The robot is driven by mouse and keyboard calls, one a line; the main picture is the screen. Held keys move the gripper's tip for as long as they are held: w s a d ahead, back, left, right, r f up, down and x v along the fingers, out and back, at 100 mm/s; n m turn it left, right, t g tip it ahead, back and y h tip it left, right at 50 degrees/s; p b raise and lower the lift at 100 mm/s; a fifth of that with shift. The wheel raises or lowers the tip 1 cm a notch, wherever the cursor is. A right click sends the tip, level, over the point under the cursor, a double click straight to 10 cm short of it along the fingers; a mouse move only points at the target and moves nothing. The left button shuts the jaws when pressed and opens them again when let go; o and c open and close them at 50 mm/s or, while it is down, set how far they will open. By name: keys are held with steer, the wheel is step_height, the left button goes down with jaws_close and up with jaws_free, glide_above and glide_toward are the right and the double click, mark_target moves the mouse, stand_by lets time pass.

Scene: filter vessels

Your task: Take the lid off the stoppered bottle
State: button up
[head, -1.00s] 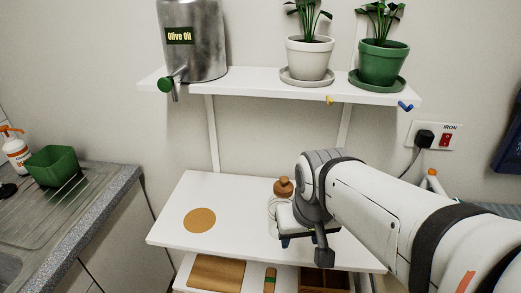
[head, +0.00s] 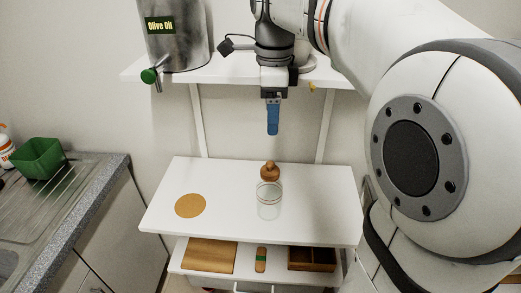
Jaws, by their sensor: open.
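A clear glass vessel (head: 269,206), which looks like the stoppered bottle, stands upright on the white table (head: 228,215), right of its middle. A brown wooden knobbed lid (head: 270,172) shows at its top. I cannot tell from this view exactly how the lid meets the glass rim. My gripper (head: 272,130) points down, well above and apart from the lid, with nothing seen held. Its blue fingers overlap one another from this side.
A round cork mat (head: 190,205) lies on the table's left. A lower shelf bears a wooden board (head: 210,255) and a brown divided box (head: 312,258). Close above, a wall shelf (head: 228,72) holds an olive oil can (head: 175,35). A sink (head: 60,190) is at left.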

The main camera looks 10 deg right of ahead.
mark_target(270, 163)
step_height(270, 163, down, 15)
stand_by(0.6)
steer(key=shift+c, duration=0.3)
steer(key=c, duration=1)
steer(key=shift+r, duration=0.1)
